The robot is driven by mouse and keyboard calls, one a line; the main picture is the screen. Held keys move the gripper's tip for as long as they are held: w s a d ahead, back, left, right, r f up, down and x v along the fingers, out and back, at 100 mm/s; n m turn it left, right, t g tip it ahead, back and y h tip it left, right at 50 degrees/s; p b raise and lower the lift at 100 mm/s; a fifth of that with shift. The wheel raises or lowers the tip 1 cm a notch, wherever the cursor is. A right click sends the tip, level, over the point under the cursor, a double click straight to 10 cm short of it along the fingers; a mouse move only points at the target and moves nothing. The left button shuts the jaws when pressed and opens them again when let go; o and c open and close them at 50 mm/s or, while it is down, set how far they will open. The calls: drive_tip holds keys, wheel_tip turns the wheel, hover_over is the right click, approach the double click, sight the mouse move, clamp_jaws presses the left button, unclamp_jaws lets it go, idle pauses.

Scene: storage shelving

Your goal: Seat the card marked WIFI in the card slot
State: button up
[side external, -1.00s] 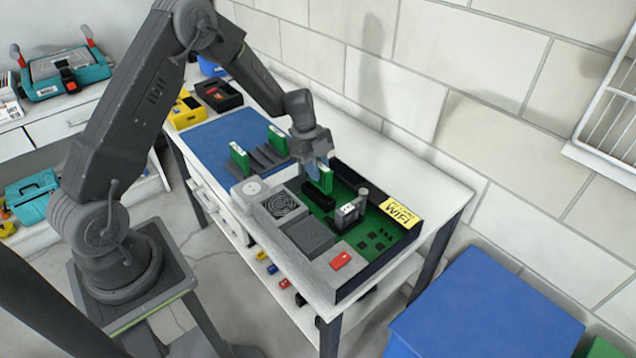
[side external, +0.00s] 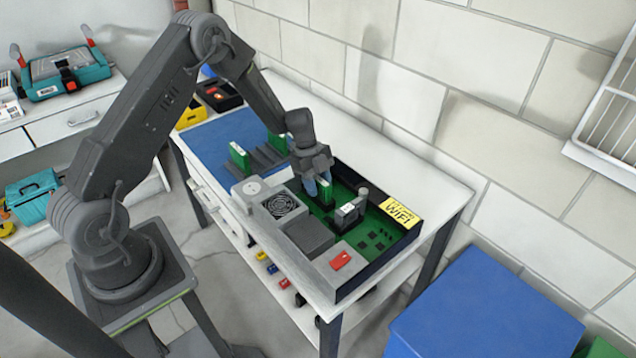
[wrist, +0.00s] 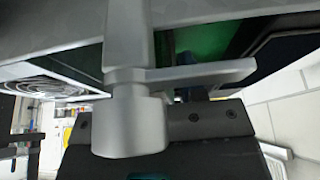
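My gripper (side external: 318,183) points down into the open case and is shut on a green card (side external: 326,191). The card stands upright at the black card slot, which my gripper and the card mostly hide. I cannot tell how deep the card sits, and the marking on it is too small to read. A yellow note reading WIFI (side external: 398,212) is on the case's right rim. A grey upright latch part (side external: 350,212) stands on the board just right of the card.
Two more green cards (side external: 239,156) (side external: 277,143) stand in a grey rack on the blue mat (side external: 212,140). The case holds a fan (side external: 284,207), grey blocks and a red-marked block (side external: 340,261) at its front side. The white tabletop behind the case is clear.

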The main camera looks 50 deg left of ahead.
drive_tip(key=shift+o, duration=0.3)
drive_tip(key=shift+r, duration=0.15)
drive_tip(key=shift+a+r, duration=0.15)
drive_tip(key=shift+r, duration=0.15)
drive_tip(key=v, duration=1.1)
drive_tip(key=s+d+r+n+t+y, duration=0.1)
drive_tip(key=s+d+r+n, duration=0.3)
drive_tip(key=s+r, duration=0.3)
drive_tip(key=s+d+r+n+t+y, duration=0.15)
drive_tip(key=s+d+r+n, duration=0.3)
drive_tip(key=r, duration=0.55)
drive_tip(key=s+d+r+n+t+y, duration=0.1)
drive_tip(key=s+d+n, duration=0.1)
drive_tip(key=s+n, duration=0.2)
drive_tip(key=s+d+r+n+t+y, duration=0.1)
drive_tip(key=s+n, duration=0.4)
drive_tip(key=s, duration=0.5)
drive_tip(key=shift+s+d+r+t, duration=0.35)
drive_tip(key=shift+d+r+t, duration=0.1)
drive_tip(key=shift+d+t, duration=0.15)
